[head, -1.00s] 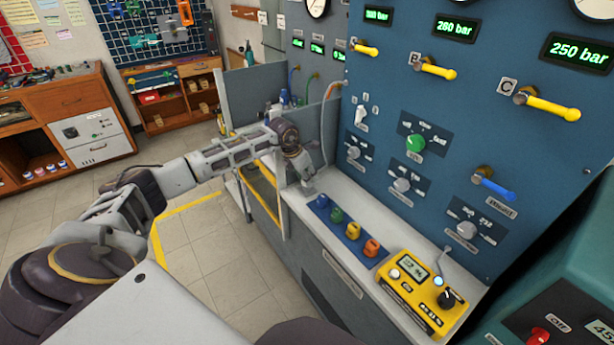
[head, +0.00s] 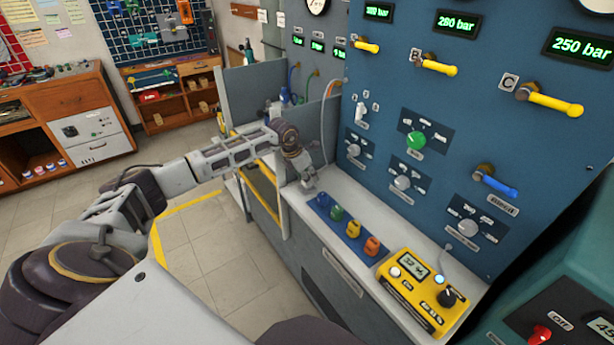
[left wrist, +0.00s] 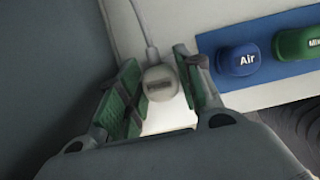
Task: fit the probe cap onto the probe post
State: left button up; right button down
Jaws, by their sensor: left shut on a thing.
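My left gripper (head: 311,187) is low over the white bench ledge, beyond the row of coloured caps. In the left wrist view its green-padded fingers (left wrist: 160,88) are on either side of a light grey rounded piece (left wrist: 158,82), which appears to be the probe cap. A thin cable runs up from this piece. The gripper is shut on it. I cannot make out the probe post; whether anything lies under the piece is hidden. My right gripper is not in view.
A blue strip (head: 333,231) with several coloured caps, the nearest to the gripper marked Air (left wrist: 240,60), lies beside it. A yellow meter (head: 420,290) stands further right. The blue panel (head: 395,95) with levers and knobs rises behind; a grey partition (head: 245,95) stands left.

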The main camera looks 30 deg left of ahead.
pick_arm(q)
jog(key=shift+f, duration=0.1)
jog(key=o, duration=1.2)
jog(key=v, duration=1.2)
dwell(0.3)
